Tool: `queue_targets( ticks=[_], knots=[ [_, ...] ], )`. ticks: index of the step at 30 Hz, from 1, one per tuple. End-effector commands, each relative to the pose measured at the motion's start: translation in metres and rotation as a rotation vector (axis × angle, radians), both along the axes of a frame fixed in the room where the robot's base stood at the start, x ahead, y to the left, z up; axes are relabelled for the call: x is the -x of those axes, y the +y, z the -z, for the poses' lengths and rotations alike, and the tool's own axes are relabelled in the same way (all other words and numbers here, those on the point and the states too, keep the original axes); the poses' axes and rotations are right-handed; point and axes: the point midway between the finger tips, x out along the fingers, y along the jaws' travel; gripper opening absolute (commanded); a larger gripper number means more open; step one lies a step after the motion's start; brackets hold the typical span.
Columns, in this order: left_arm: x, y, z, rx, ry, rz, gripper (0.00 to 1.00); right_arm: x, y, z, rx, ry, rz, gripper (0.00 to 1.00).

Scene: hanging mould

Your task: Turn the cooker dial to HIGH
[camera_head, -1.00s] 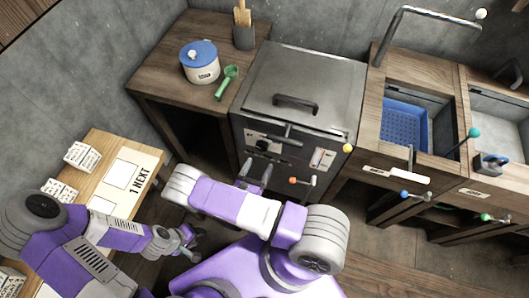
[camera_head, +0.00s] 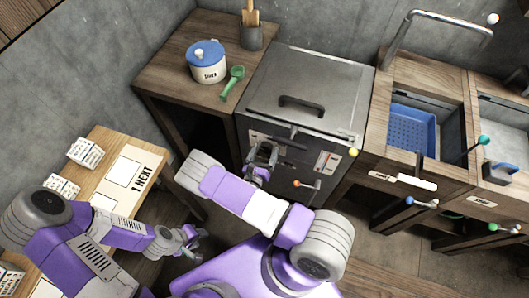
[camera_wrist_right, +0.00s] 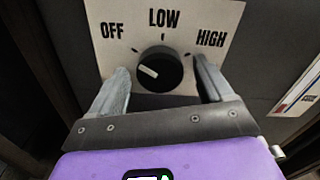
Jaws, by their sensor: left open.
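The cooker (camera_head: 305,100) is a grey metal box with a closed lid in the head view. Its dial (camera_wrist_right: 158,70) is a round black knob on a pale plate marked OFF, LOW and HIGH in the right wrist view. The knob's white mark points left, toward the OFF side. My right gripper (camera_wrist_right: 163,84) is open, with one finger on each side of the knob and gaps between; it also shows at the cooker front in the head view (camera_head: 263,158), hiding most of the dial. My left gripper (camera_head: 192,240) is open and empty, low beside the paper-covered table.
A small orange-handled lever (camera_head: 305,184) and a red-marked gauge (camera_head: 325,161) are on the cooker front, right of the dial. A sink with a blue basket (camera_head: 412,128) is at right.

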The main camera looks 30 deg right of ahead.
Motion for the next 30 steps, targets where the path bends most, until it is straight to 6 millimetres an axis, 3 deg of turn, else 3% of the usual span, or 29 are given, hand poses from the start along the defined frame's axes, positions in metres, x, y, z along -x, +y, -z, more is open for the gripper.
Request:
queue_targets(
  ticks=[1, 11, 20, 30],
  knots=[
    [0.0, 0.0, 0.0, 0.0, 0.0, 0.0, 0.44, 0.0001, 0.0001, 0.0, 0.0, 0.0, 0.0, 0.73],
    [0.0, 0.0, 0.0, 0.0, 0.0, 0.0, 0.44, 0.0003, 0.0002, 0.0, 0.0, 0.0, 0.001, 0.24],
    [-0.0001, 0.0, -0.0013, 0.0, 0.0, 0.0, 0.44, 0.0004, 0.0002, -0.0001, -0.027, -0.032, 0.0, 0.24],
    [0.0, 0.0, -0.0071, 0.0, 0.0, 0.0, 0.44, 0.0003, 0.0002, -0.0009, -0.174, -0.206, 0.001, 0.24]
  ],
)
